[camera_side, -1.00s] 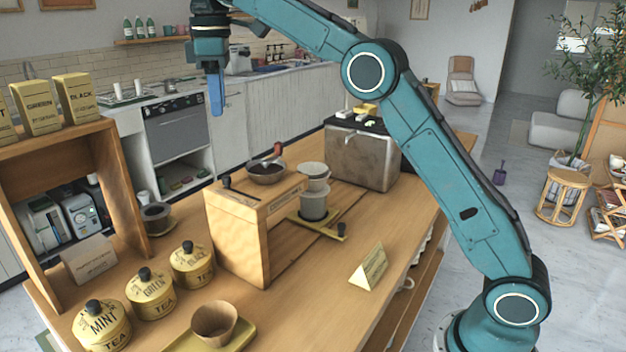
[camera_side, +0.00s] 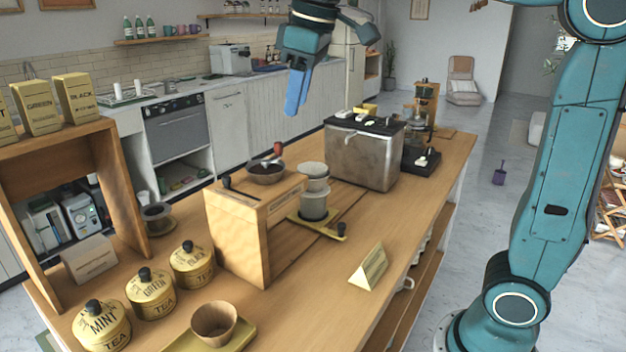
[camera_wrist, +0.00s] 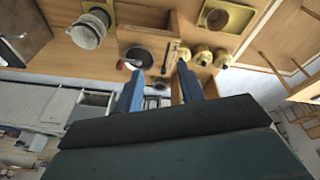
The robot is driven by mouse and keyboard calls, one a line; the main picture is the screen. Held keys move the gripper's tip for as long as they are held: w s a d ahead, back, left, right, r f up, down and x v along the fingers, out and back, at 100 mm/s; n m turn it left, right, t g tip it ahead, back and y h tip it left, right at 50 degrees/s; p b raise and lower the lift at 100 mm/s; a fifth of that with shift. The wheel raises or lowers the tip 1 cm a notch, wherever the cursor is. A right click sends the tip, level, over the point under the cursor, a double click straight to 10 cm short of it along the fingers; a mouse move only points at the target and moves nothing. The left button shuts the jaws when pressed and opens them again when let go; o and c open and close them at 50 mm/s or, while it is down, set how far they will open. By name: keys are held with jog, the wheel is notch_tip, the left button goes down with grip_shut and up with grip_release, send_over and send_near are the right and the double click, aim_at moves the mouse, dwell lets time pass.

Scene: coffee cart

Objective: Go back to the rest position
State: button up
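My gripper (camera_side: 297,92) is raised high above the far side of the cart, pointing down with nothing below it but air. In the wrist view, its two blue fingers (camera_wrist: 160,88) stand apart with a gap between them and hold nothing. The wooden cart top (camera_side: 385,240) lies below it. My arm is folded back toward the right side of the picture.
On the cart stand a metal box (camera_side: 362,155), a wooden stand (camera_side: 240,235), a dark bowl (camera_side: 268,172), tea tins (camera_side: 150,293), a wooden cup (camera_side: 214,322) and a sign card (camera_side: 369,267). A shelf (camera_side: 118,180) rises at the left. The air around my gripper is clear.

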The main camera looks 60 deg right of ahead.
jog(key=s+f+m+t, duration=0.1)
jog(key=s+f+m, duration=0.1)
jog(key=s+f, duration=0.5)
jog(key=s+d+f+m+t, duration=0.1)
jog(key=s+f+m, duration=0.1)
jog(key=s+f, duration=0.5)
jog(key=s, duration=0.5)
jog(key=shift+d+f+t, duration=0.25)
jog(key=shift+f+t, duration=0.05)
jog(key=shift+f, duration=0.05)
